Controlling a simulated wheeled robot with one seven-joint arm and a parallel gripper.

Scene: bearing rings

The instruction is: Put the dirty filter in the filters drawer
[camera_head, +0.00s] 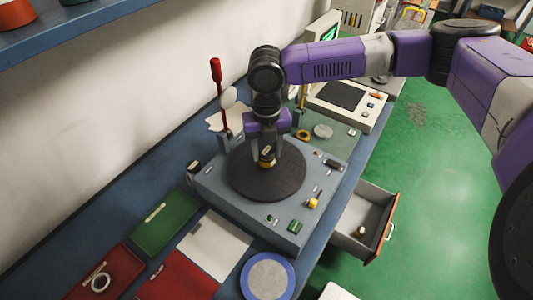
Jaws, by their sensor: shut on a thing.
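My gripper (267,150) points down over the dark round plate (288,182) of a grey machine. It is shut on a small yellowish and dark cylindrical piece (267,158), low over the plate or touching it; I cannot tell which. This piece may be the dirty filter, but it is too small to be sure. An open drawer (347,238) with an orange-brown front sticks out at the right of the bench. A small pale round object lies in it. No label on the drawer can be read.
The grey machine (225,202) has several knobs and buttons. A red-handled lever (216,72) stands behind it. Green (165,222) and red (178,280) trays and a blue-rimmed disc (268,277) lie in front. A cream device (345,100) is behind. Green floor is free at right.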

